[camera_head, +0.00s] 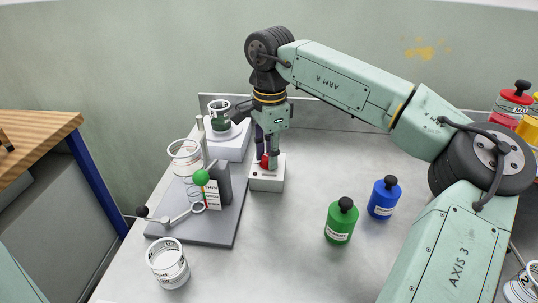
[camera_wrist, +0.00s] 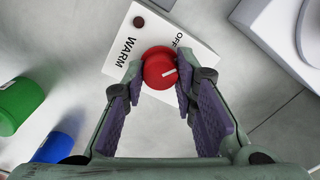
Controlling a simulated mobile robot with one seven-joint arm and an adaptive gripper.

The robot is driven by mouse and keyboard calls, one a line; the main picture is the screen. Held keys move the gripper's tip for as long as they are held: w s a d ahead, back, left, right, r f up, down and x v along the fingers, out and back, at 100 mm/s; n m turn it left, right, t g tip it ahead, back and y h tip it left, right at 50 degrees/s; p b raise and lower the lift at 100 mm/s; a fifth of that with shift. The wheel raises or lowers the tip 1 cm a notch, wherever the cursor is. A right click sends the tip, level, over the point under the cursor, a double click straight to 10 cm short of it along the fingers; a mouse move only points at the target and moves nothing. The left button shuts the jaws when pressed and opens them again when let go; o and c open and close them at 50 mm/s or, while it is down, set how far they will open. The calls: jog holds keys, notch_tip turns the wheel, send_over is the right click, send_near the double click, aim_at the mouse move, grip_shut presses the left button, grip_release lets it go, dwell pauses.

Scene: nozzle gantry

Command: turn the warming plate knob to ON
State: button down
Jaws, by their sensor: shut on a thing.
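The red warming plate knob (camera_wrist: 158,62) sits on a small white switch box (camera_wrist: 190,48) lettered WARM on one side and OFF on the other. Its white pointer line points right in the wrist view, a little below the OFF lettering. My gripper (camera_wrist: 160,74) is shut on the knob, with one finger at each side. A dark red round lamp (camera_wrist: 139,22) on the box looks unlit. In the head view the box (camera_head: 266,186) stands on the table, with my gripper (camera_head: 266,158) reaching straight down onto the red knob, which the fingers partly hide.
A white block (camera_head: 232,148) bearing a beaker of dark liquid stands behind left. A grey stand base (camera_head: 215,235) with a green ball and lever is left. Green (camera_head: 340,222) and blue (camera_head: 384,198) bottles stand right. A glass beaker (camera_head: 167,264) is front left.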

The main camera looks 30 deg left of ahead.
jog(key=m+b, duration=0.1)
jog(key=m, duration=0.4)
jog(key=shift+m, duration=0.4)
jog(key=m+b, duration=0.1)
jog(key=m, duration=0.4)
jog(key=shift+m, duration=0.3)
jog(key=c, duration=1.3)
grip_release()
jog(key=shift+r, duration=0.1)
notch_tip(320, 180, up, 12)
jog(key=shift+s, duration=0.2)
